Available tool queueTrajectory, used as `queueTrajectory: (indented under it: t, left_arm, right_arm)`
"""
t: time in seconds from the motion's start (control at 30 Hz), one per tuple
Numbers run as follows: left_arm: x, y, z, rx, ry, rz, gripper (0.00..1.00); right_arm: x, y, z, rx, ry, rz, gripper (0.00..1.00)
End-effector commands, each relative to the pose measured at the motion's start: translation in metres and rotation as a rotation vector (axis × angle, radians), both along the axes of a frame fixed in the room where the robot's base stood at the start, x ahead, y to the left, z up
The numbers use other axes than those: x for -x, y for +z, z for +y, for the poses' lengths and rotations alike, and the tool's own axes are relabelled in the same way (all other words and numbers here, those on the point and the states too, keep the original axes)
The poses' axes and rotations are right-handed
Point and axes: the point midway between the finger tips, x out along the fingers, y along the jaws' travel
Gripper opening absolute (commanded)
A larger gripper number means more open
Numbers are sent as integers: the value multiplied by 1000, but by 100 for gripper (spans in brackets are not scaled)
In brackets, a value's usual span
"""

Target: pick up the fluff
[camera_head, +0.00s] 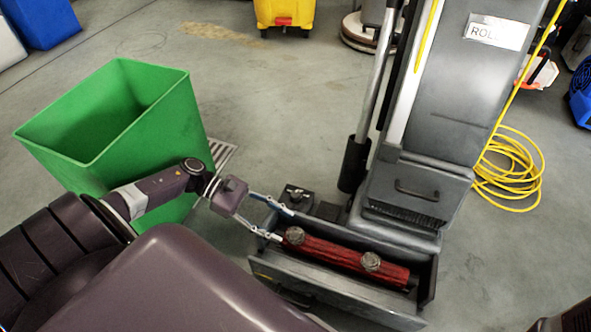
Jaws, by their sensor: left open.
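A round grey fluff clump (294,235) sits on the red roller brush (333,252), near the brush's left end. A second grey fluff clump (371,261) sits on the same brush farther right. The brush lies in an open dark tray (340,295) at the foot of a grey floor machine. My left gripper (286,227) is open, with its two pale fingers pointing at the left clump. One fingertip is close beside that clump; I cannot tell whether they touch. My right gripper does not show.
A green open bin (165,125) stands to the left, behind my left arm. The grey machine (440,110) rises behind the tray. A coiled yellow cord (515,170) lies on the floor at right. A yellow bucket (285,12) stands far back. The floor between is clear.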

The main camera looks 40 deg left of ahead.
Motion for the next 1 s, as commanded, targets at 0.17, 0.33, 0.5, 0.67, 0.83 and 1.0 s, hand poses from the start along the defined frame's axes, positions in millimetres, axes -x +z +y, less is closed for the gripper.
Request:
queueTrajectory:
  t: [0.17,0.33,0.5,0.67,0.83,1.0]
  left_arm:
    - [-4,-9,-19,3,-3,-2,46]
    - [-9,-19,-39,3,-4,-1,46]
    - [-15,-28,-60,3,-2,0,46]
    - [-17,-29,-67,2,0,0,46]
    - [-17,-28,-67,2,0,0,46]
    - [-17,-28,-67,2,1,1,28]
  right_arm:
    - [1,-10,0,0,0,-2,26]
    - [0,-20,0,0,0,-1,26]
    - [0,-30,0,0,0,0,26]
    - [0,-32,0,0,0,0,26]
    - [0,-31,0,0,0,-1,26]
    - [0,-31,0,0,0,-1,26]
